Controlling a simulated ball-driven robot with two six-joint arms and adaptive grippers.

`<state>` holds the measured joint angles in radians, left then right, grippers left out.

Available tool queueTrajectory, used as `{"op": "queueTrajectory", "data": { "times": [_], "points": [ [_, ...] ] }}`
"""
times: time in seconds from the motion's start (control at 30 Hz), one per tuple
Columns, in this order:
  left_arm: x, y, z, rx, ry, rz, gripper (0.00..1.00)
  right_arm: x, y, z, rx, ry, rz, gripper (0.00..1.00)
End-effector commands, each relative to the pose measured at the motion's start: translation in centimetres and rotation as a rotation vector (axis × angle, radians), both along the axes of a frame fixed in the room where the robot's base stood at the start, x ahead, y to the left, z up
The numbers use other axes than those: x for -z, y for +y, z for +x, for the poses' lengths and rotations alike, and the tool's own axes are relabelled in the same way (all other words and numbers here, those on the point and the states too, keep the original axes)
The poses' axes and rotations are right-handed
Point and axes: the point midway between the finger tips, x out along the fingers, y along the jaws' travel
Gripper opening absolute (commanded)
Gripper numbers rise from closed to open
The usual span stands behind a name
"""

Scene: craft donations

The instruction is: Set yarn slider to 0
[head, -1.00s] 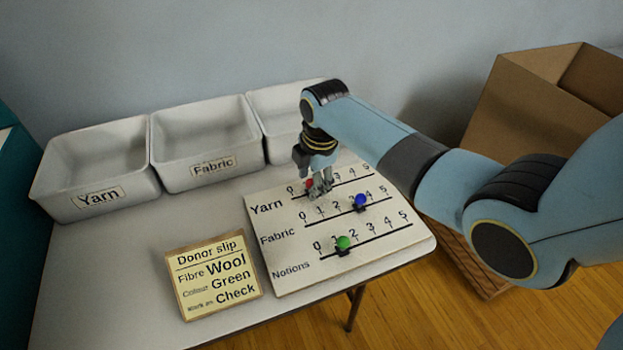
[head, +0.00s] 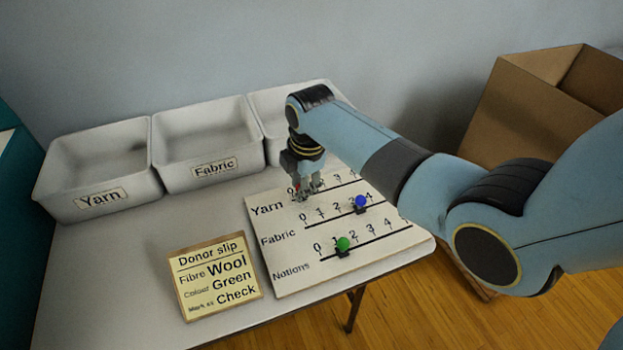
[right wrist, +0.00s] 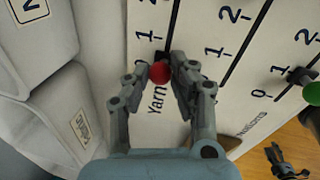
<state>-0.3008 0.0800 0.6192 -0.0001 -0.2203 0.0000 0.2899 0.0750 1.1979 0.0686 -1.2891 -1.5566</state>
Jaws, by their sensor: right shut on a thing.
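The slider board (head: 284,276) lies on the table with Yarn, Fabric and Notions scales. My right gripper (head: 308,192) is over the Yarn row at its low end. In the right wrist view, my right gripper (right wrist: 168,68) is shut on the red yarn knob (right wrist: 160,73), which sits beside the 0 mark. In the head view the gripper mostly hides this knob. The blue Fabric knob (head: 360,202) is near 3, and the green Notions knob (head: 343,243) is near 1. My left gripper (right wrist: 284,160) seems to show at the right wrist view's lower corner, its jaws unclear.
White bins labelled Yarn (head: 60,190) and Fabric (head: 180,178) stand behind the board, with a third bin (head: 275,125) beside them. A donor slip (head: 190,300) lies left of the board. A cardboard box (head: 520,110) stands at the right.

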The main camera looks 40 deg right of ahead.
Motion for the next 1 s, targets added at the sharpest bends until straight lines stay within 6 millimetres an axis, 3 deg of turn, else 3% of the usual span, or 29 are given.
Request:
{"op": "queueTrajectory", "data": {
  "times": [0.1, 0.37, 0.4, 0.57, 0.87, 1.0],
  "points": [
    [-0.4, 0.0, 0.1, 0.0, -0.001, 0.0, 0.4, 0.0, 1.9, 0.3, -0.003, 0.003, 0.004, 0.0],
    [-0.3, 0.1, 0.3, 0.0, -0.004, 0.001, 0.4, 0.1, 2.1, 0.3, -0.002, 0.002, 0.007, 0.0],
    [-0.3, 0.1, 0.3, 0.0, -0.004, 0.001, 0.4, 0.1, 2.1, 0.3, -0.002, 0.002, 0.007, 0.27],
    [-0.3, 0.1, 0.3, 0.0, -0.004, 0.001, 0.4, 0.0, 2.0, 0.3, -0.002, 0.001, 0.005, 0.46],
    [-0.3, 0.1, 0.0, 0.0, -0.001, 0.001, 0.4, -0.2, 1.9, 0.4, -0.001, 0.0, 0.002, 0.46],
    [-0.3, 0.0, 0.1, 0.0, -0.001, 0.0, 0.4, -1.7, 1.9, 0.1, -0.001, -0.002, 0.002, 0.46]
  ]
}}
